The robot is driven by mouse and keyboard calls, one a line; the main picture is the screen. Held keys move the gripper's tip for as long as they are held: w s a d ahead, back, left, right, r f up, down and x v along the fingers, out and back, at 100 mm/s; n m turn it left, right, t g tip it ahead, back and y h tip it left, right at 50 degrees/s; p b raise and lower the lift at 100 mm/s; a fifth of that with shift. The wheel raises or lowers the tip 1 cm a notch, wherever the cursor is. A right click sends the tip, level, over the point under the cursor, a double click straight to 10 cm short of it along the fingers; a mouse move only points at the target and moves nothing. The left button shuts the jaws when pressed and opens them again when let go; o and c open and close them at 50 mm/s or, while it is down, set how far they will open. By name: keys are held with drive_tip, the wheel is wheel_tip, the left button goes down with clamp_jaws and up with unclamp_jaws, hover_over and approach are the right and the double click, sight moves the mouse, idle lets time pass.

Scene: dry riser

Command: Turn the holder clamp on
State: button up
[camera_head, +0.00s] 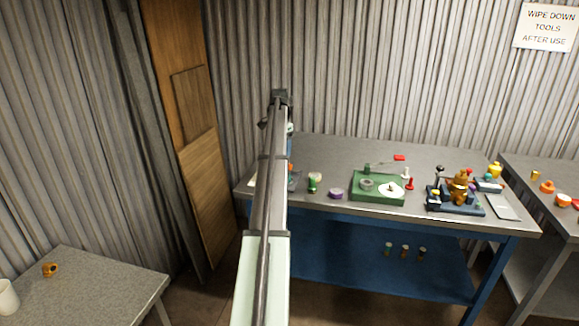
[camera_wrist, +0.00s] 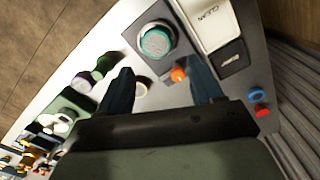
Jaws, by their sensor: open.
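I cannot tell for sure which thing is the holder clamp. In the wrist view my gripper (camera_wrist: 161,76) is open, its two dark fingers apart and nothing clearly held. Between the fingertips is a small orange knob (camera_wrist: 179,74) on the grey bench top. In the head view my arm hides most of this end of the bench.
The grey workbench (camera_head: 325,146) also carries a green board (camera_head: 378,198) with a white disc, a purple ring (camera_head: 336,193) and a blue-based brass device (camera_head: 460,187). Blue and red round parts (camera_wrist: 262,110) lie near the wall. A small table (camera_head: 90,285) stands at lower left.

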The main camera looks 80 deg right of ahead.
drive_tip(key=shift+n+g, duration=0.3)
drive_tip(key=shift+n, duration=0.1)
drive_tip(key=w, duration=0.7)
drive_tip(key=shift+w+d+r, duration=0.1)
drive_tip(key=shift+w+d, duration=0.05)
drive_tip(key=shift+d, duration=0.05)
drive_tip(key=shift+c, duration=0.5)
drive_tip(key=s+d+r+n+g+h, duration=0.1)
drive_tip(key=s+d+n+g, duration=0.1)
drive_tip(key=n, duration=1.2)
drive_tip(key=s+d+r+n+g+h, duration=0.1)
drive_tip(key=d+n, duration=0.2)
drive_tip(key=n, duration=1.1)
drive_tip(key=x, duration=1.4)
drive_tip(key=shift+s+r, duration=0.1)
drive_tip(key=shift+s, duration=0.15)
drive_tip(key=shift+c, duration=0.4)
